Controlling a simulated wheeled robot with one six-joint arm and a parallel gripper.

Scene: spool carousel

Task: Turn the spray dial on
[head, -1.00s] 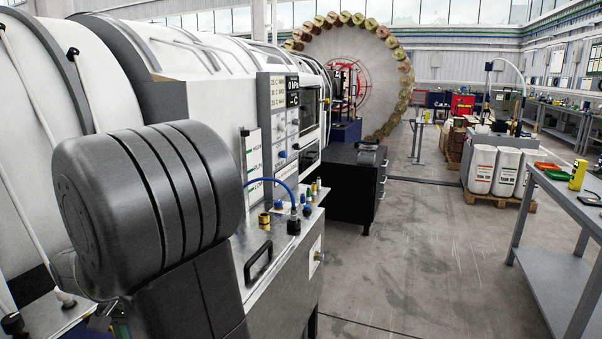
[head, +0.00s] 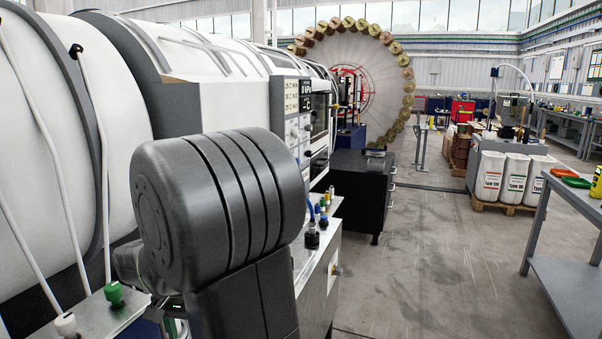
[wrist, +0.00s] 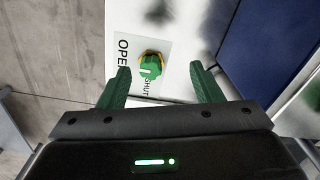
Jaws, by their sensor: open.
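A green knob (wrist: 151,66) on a yellow base sits on a white plate (wrist: 180,30) lettered OPEN and SHUT in the wrist view. A pale mark shows on the knob. I cannot read the word spray on it. My gripper (wrist: 160,78) is open and empty, its green fingers apart on either side of the knob in the picture; contact cannot be told. In the head view my arm hides most of the gripper. A panel with small dials (head: 302,130) stands beyond my arm, partly hidden.
The big white machine (head: 225,60) fills the left. A green-capped fitting (head: 114,293) and a white one (head: 66,324) stand on a metal ledge. A black cabinet (head: 350,185) stands ahead, a grey bench (head: 578,210) at right. The floor between is clear.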

